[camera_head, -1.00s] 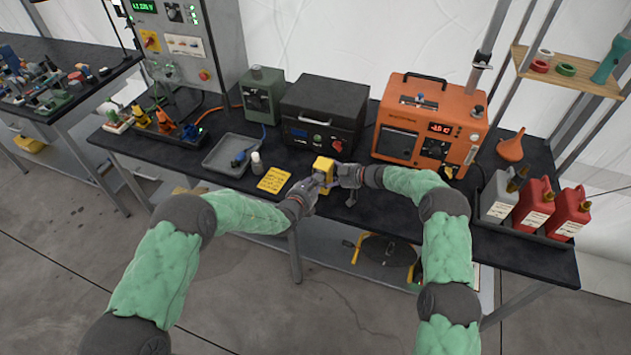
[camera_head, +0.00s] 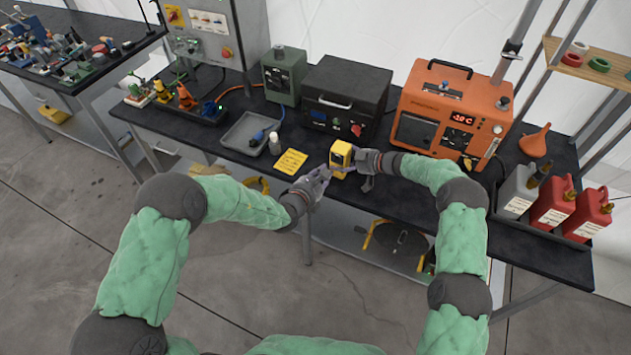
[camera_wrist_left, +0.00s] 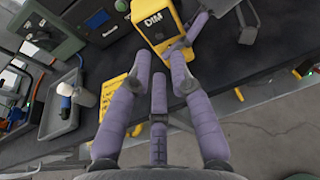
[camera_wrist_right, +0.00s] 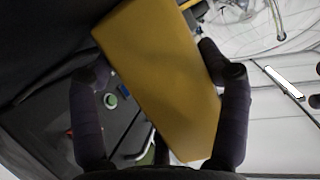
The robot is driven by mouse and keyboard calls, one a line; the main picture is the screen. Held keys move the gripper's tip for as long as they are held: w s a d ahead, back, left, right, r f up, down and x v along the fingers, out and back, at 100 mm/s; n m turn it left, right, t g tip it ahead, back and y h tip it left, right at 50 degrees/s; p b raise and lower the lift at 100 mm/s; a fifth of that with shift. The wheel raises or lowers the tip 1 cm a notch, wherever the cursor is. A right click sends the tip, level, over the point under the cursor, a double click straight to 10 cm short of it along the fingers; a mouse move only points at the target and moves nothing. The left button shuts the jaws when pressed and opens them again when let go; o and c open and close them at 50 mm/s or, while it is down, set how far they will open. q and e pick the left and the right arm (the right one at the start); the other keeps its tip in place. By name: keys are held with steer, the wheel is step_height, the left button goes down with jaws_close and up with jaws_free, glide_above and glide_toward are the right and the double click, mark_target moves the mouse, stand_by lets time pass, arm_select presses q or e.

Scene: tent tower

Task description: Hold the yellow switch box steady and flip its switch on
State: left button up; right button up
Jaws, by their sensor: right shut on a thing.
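The yellow switch box (camera_head: 341,155) is at the front edge of the dark bench. My right gripper (camera_head: 360,163) is shut on it from the right. In the right wrist view the box (camera_wrist_right: 165,75) fills the space between the fingers. In the left wrist view the box (camera_wrist_left: 153,22) shows a pale "DIM" label, and one right-gripper finger crosses its face. I cannot make out the switch position. My left gripper (camera_head: 322,177) is just left of and in front of the box. Its fingers (camera_wrist_left: 160,58) are apart with nothing between them, short of the box.
A yellow note (camera_head: 290,162) lies left of the box, with a grey tray (camera_head: 238,143) and white bottle beyond it. A black case (camera_head: 345,95) and an orange machine (camera_head: 450,115) stand behind. Red cans (camera_head: 553,203) stand at the right.

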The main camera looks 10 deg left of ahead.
arm_select(q)
steer(key=v, duration=0.5)
stand_by(0.3)
arm_select(e)
steer(key=o, duration=1.3)
steer(key=shift+d, duration=0.15)
